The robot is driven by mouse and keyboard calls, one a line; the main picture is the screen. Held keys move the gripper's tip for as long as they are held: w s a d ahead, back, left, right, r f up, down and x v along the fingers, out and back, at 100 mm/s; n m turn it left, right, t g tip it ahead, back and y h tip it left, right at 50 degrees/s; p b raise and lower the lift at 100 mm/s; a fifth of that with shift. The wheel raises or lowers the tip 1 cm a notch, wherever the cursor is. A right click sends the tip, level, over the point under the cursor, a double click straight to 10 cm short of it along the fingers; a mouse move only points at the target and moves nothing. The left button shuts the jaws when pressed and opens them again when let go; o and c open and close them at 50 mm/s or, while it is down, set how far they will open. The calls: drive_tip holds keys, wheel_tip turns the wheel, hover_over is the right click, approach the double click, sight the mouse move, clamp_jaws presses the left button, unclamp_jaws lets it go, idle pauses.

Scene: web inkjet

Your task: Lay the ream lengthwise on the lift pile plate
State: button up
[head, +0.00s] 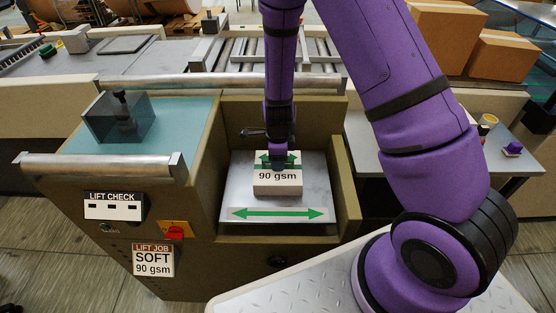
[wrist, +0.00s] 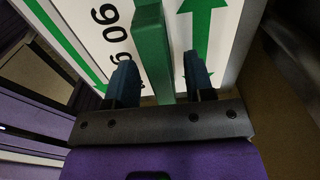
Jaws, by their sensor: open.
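The ream (head: 290,189) is a white block marked "90 gsm", with a green arrow and a raised green bar on top. It appears to rest on the rear part of the silver lift pile plate (head: 240,198), whose green double arrow runs left to right. My gripper (head: 279,165) is over the ream. In the wrist view, my open gripper (wrist: 160,78) has one finger on each side of the green bar (wrist: 152,50), with gaps visible. My gripper hides part of the ream's top.
Tan side walls (head: 343,180) flank the plate. Left is a teal worktop (head: 185,130) with a dark clear box (head: 120,117) and a metal bar (head: 100,165). A roller conveyor (head: 240,60) lies behind. A grey side table (head: 360,150) and cartons (head: 505,55) are at right.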

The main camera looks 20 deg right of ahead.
wheel_tip(320, 180, up, 22)
drive_tip(key=s+d+n+t+y, duration=0.1)
drive_tip(key=s+n, duration=0.2)
drive_tip(key=n, duration=0.2)
drive_tip(key=s+d+r+n+t, duration=0.2)
drive_tip(key=s+d+r+n, duration=0.1)
drive_tip(key=s+r+n, duration=0.5)
drive_tip(key=s+d+r+n+t+h, duration=0.1)
drive_tip(key=s+d+r+n+t, duration=0.1)
drive_tip(key=s+r+n, duration=0.7)
drive_tip(key=s+d+r, duration=0.1)
drive_tip(key=s+r, duration=0.2)
drive_tip(key=s, duration=0.2)
drive_tip(key=shift+o, duration=0.3)
idle(1.2)
